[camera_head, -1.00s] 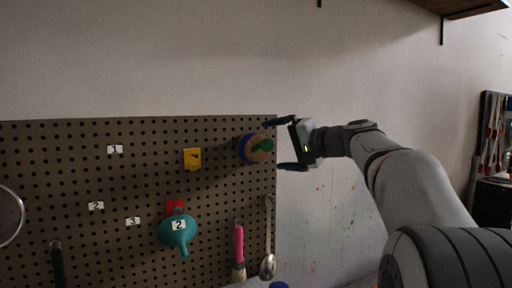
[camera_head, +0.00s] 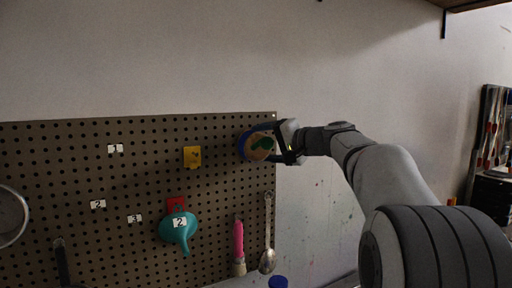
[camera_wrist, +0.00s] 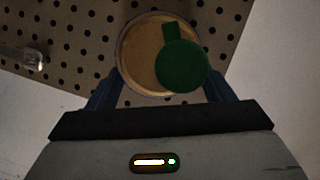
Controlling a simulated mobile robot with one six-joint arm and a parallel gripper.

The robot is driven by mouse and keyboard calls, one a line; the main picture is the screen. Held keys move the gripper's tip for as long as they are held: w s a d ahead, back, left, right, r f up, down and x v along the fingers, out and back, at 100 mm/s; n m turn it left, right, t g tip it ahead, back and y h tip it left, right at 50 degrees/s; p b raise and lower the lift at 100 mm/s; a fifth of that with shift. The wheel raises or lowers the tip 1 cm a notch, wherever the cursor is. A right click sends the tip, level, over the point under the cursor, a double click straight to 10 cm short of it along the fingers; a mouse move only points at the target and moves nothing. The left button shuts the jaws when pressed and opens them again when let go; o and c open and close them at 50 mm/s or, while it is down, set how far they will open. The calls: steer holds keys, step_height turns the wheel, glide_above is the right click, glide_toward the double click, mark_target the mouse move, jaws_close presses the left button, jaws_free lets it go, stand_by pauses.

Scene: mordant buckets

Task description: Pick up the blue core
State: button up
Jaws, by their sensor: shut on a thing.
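The blue core (camera_head: 242,146) is a blue-rimmed round thing with a tan face, at the upper right of the pegboard. A green round piece with a tab (camera_head: 264,143) sits on its face. In the wrist view the tan face (camera_wrist: 133,60) and the green piece (camera_wrist: 182,66) fill the top middle. My gripper (camera_head: 268,143) is at the core from the right, its two dark blue fingers on either side of it. It is shut on the core, which is still against the pegboard. The fingertips are partly hidden behind the core in the wrist view.
The pegboard (camera_head: 90,170) holds a yellow piece (camera_head: 192,157), a red piece (camera_head: 176,203), a teal funnel (camera_head: 178,230), a pink-handled brush (camera_head: 239,243) and a metal spoon (camera_head: 267,250). A shelf (camera_head: 475,4) is at the top right.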

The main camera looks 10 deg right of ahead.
steer(key=c, duration=0.3)
steer(key=shift+b, duration=0.55)
steer(key=shift+c, duration=0.2)
steer(key=s+d+b, duration=0.2)
steer(key=s+b, duration=0.1)
steer(key=s, duration=0.5)
steer(key=s+d+b, duration=0.2)
steer(key=s+d, duration=0.1)
steer(key=s, duration=0.6)
steer(key=shift+d+r+b, duration=0.2)
steer(key=shift+d+b, duration=0.15)
steer(key=shift+b, duration=0.05)
steer(key=shift+s, duration=0.2)
steer(key=s+d+b, duration=0.2)
steer(key=s, duration=0.4)
steer(key=shift+s+d, duration=0.15)
steer(key=shift+s, duration=0.25)
